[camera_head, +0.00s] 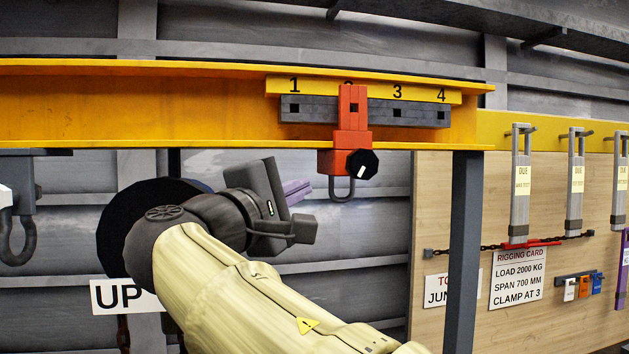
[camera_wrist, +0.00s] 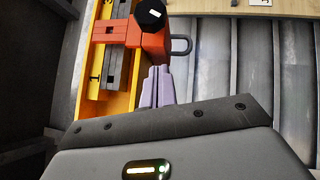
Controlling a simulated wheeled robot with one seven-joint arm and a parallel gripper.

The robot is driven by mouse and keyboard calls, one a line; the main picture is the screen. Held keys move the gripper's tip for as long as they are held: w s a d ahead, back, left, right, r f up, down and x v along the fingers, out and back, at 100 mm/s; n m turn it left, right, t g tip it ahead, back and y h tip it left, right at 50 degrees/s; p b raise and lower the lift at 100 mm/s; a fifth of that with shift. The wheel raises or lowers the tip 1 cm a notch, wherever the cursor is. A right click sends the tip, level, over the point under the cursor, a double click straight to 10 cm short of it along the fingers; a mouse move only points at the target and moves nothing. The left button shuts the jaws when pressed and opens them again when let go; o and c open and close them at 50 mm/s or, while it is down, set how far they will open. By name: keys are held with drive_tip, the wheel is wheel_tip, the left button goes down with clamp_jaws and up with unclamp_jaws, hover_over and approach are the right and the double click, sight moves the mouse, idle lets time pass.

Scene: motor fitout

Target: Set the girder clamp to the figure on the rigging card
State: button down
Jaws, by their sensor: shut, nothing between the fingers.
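The red girder clamp (camera_head: 352,122) hangs on the yellow girder (camera_head: 130,105) over a grey slotted bar (camera_head: 425,114). It covers the mark between 1 and 3 on the yellow scale (camera_head: 320,86). A black knob (camera_head: 362,164) with a white mark is on its lower block, and a grey hook hangs below. The rigging card (camera_head: 518,278) reads load 2000 kg, span 700 mm, clamp at 3. My gripper (camera_head: 298,190) is shut and empty, below and left of the clamp. In the wrist view its purple fingers (camera_wrist: 158,86) point at the clamp (camera_wrist: 152,46), seemingly just short of it.
A grey post (camera_head: 463,240) stands right of the clamp. A wooden board (camera_head: 430,200) carries the card, a chain and hanging grey slings with tags (camera_head: 520,185). A dark hook (camera_head: 18,225) hangs at far left, above an "UP" sign (camera_head: 115,296). Space below the clamp is clear.

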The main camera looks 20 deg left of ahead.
sight(347, 169)
drive_tip(key=w+d+p, duration=0.1)
drive_tip(key=w, duration=0.1)
drive_tip(key=w+d+r+p, duration=0.1)
drive_tip(key=d, duration=0.1)
drive_tip(key=w+d+r+p, duration=0.1)
drive_tip(key=w+p, duration=0.1)
drive_tip(key=shift+w+d, duration=0.2)
drive_tip(key=shift+w, duration=0.15)
drive_tip(key=shift+w+a+f, duration=0.1)
drive_tip(key=shift+a+f, duration=0.05)
